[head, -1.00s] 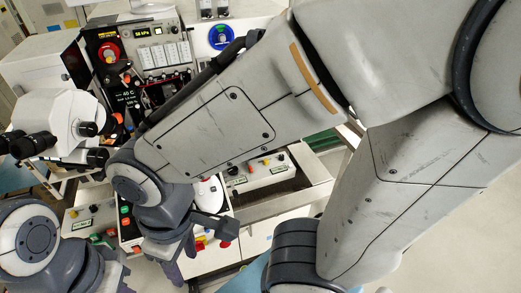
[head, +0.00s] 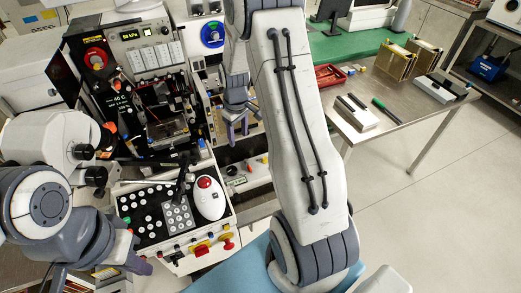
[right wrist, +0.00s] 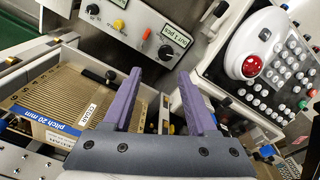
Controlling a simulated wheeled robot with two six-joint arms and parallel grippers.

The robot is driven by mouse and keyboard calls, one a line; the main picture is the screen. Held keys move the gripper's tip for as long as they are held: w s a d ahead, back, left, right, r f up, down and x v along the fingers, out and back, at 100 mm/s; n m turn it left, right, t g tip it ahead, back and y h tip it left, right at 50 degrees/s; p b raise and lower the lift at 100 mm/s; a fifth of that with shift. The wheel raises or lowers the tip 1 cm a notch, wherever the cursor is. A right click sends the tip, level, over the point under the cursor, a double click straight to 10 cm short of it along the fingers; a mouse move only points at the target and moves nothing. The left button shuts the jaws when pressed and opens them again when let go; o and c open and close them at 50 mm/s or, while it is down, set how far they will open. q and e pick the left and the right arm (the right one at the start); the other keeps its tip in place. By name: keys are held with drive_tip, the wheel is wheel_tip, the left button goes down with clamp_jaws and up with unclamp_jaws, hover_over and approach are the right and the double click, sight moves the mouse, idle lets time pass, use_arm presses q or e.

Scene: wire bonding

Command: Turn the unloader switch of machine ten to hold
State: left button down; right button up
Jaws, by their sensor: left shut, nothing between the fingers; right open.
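My right gripper (head: 238,126) is open and empty, its purple fingers pointing down beside the wire bonder's right side; in the right wrist view (right wrist: 160,73) they spread apart. I cannot read which one is the unloader switch, nor a machine number. A similar panel (head: 238,181) shows below the gripper in the head view. My left gripper (head: 143,266) is shut and empty at the lower left.
The keypad console (head: 150,222) with a white trackball unit (head: 208,199) stands left of my right arm. A gold slotted magazine (right wrist: 70,82) lies left of the right fingers. A microscope (head: 45,140) is at left.

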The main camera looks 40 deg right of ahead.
drive_tip(key=w+d+f+n+g, duration=0.1)
drive_tip(key=d+f, duration=0.9)
drive_tip(key=d, duration=0.2)
wheel_tip(320, 180, down, 9)
drive_tip(key=p, duration=0.3)
drive_tip(key=shift+a+r, duration=0.15)
drive_tip(key=shift+w+f, duration=0.1)
drive_tip(key=shift+f, duration=0.65)
clamp_jaws()
